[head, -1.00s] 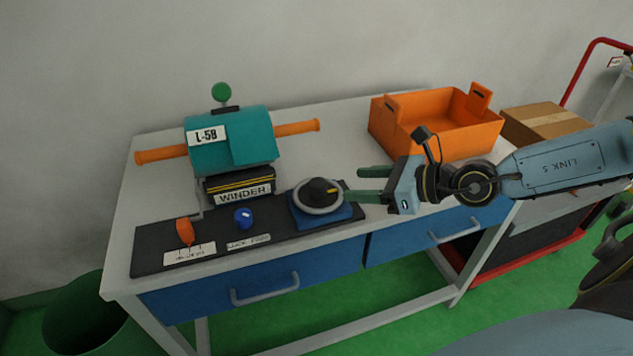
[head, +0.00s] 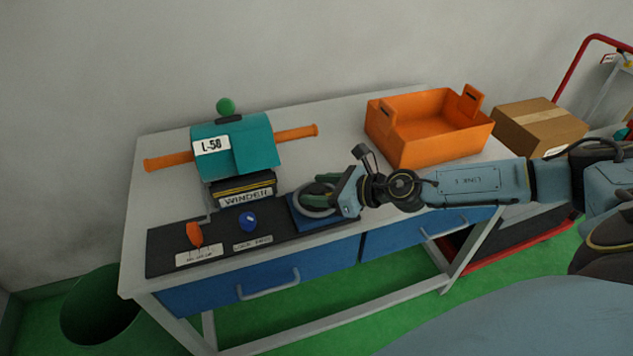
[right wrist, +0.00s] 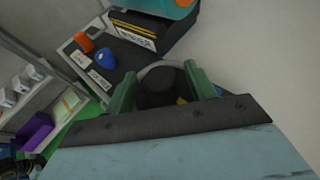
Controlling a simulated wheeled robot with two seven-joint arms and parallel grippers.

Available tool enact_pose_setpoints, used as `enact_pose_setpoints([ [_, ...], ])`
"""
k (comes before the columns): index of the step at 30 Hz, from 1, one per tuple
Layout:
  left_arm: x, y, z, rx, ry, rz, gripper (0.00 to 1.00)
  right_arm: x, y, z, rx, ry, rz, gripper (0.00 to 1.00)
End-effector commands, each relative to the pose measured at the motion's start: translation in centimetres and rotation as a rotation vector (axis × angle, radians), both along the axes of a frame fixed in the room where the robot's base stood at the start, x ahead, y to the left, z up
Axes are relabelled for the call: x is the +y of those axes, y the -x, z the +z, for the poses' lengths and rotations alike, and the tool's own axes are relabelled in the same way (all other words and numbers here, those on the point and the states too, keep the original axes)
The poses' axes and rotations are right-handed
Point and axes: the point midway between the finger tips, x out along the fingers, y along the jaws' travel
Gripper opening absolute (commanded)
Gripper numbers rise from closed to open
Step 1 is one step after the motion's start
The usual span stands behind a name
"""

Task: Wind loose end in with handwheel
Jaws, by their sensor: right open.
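The handwheel (head: 318,206) is a grey ring with a black hub on a blue base at the right end of the black control panel. My right gripper (head: 318,192) is open at the handwheel. In the right wrist view its green fingers (right wrist: 162,90) stand on either side of the black hub (right wrist: 154,88); I cannot tell whether they touch it. No loose end can be made out. My left gripper is not in view.
An orange lever (head: 194,234) and a blue knob (head: 248,221) sit on the panel left of the handwheel. An orange crate (head: 402,149) stands at the table's right, beside a cardboard box (head: 540,128). A dark green bin (head: 100,312) is at the lower left.

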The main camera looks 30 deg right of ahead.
Motion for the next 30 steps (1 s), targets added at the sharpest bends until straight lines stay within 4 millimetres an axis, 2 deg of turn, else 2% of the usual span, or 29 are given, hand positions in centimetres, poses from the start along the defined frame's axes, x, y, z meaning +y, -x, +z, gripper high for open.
enact_pose_setpoints([
  [4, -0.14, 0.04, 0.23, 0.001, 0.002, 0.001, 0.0, 0.42, -0.66, -0.25, -0.001, 0.002, 0.001, 0.55],
  [13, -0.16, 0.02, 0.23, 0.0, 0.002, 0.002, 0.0, 0.45, -0.71, -0.39, 0.0, 0.002, 0.001, 0.54],
  [23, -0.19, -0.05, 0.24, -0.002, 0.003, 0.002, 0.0, 0.44, -0.71, -0.37, 0.0, 0.001, 0.0, 0.11],
  [30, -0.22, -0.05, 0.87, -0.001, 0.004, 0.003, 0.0, 0.49, -0.7, -0.2, 0.0, 0.0, -0.013, 0.11],
])
